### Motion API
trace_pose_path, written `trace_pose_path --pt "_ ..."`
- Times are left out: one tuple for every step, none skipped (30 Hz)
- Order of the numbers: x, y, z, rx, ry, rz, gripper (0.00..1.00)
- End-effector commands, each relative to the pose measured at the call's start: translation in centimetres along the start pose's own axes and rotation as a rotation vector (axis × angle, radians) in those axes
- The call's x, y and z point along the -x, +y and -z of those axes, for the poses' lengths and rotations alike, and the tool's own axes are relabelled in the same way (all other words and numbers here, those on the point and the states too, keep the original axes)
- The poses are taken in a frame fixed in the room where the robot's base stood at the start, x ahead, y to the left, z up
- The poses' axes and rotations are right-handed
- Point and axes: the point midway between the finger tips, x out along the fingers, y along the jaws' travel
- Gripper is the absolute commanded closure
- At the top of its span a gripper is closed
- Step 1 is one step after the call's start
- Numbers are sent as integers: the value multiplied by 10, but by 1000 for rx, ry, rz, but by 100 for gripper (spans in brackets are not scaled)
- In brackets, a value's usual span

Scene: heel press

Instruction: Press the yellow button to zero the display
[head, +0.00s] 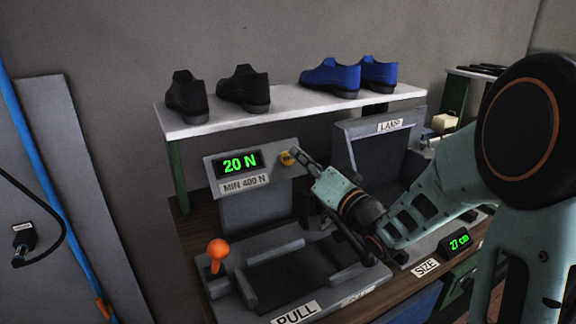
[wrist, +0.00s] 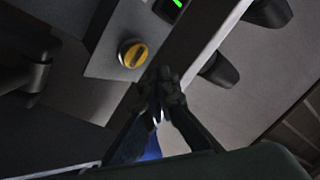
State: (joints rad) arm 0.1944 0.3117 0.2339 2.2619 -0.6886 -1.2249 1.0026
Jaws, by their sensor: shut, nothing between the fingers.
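The yellow button (head: 287,158) sits on the grey panel of the press, to the right of the green display (head: 239,163), which reads 20 N. A bit of the lit display (wrist: 176,4) shows at the top edge. My gripper (head: 297,153) is shut and empty, with its tips close to the right of the button. In the wrist view my gripper (wrist: 163,78) has its fingertips together, apart from the button in the picture. I cannot tell the depth gap.
A white shelf (head: 290,113) with black shoes (head: 218,92) and blue shoes (head: 350,76) stands behind the panel. An orange-knobbed lever (head: 217,252) stands at the front left, near the PULL label. The grey LAMP unit (head: 372,150) is to the right.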

Motion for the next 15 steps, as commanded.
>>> trace_pose_path --pt "-3 4 -5 -1 -1 0 100" --pt "-5 5 -6 -1 -1 0 100" --pt "-7 6 -7 0 0 0 100" --pt "-8 7 -8 0 0 0 100" --pt "-9 7 -8 0 0 0 100" --pt "-10 8 -8 0 0 1 100" --pt "-11 8 -9 0 0 0 100" --pt "-11 8 -9 0 0 0 100" --pt "-12 8 -9 -1 0 0 100" --pt "-12 8 -9 -1 0 0 100" --pt "-12 8 -9 -1 0 0 100" --pt "-12 8 -9 -1 0 0 100" --pt "-12 8 -8 -1 0 0 100" --pt "-12 8 -8 -1 0 0 100" --pt "-12 8 -8 -1 0 0 100"
